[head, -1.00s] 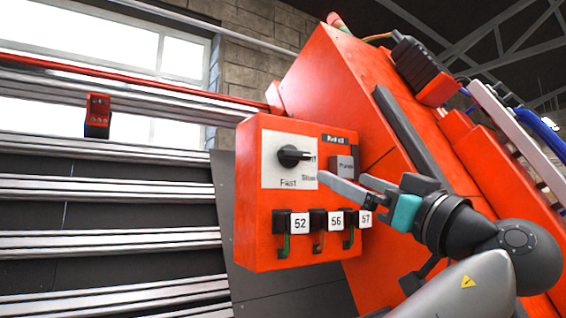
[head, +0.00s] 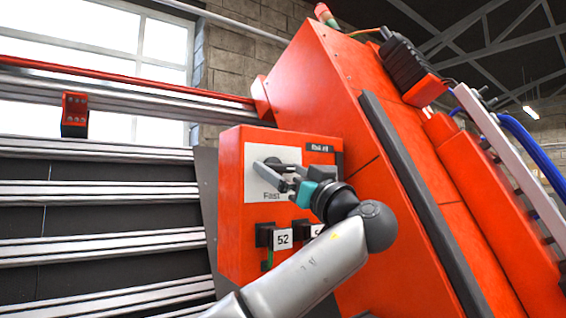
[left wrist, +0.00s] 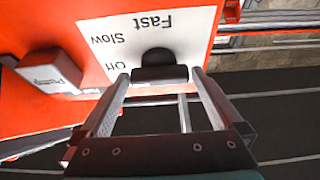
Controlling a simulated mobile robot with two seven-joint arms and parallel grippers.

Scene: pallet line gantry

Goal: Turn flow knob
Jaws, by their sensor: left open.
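The flow knob (head: 274,161) is black and sits on a white plate (head: 257,186) on the front of a red control box (head: 231,190). In the head view my left gripper partly covers it. In the left wrist view the knob (left wrist: 159,66) shows upside down, with Fast, Slow and Off lettered around it. My left gripper (left wrist: 160,77) is open, its two fingertips on either side of the knob's grip. I cannot tell whether they touch it. In the head view the left gripper (head: 268,172) points left at the plate. My right gripper is not in view.
Below the plate, black switches with number tags, one reading 52 (head: 283,239), stick out. A large red housing (head: 330,90) rises behind the box. Metal rails (head: 100,190) run at left.

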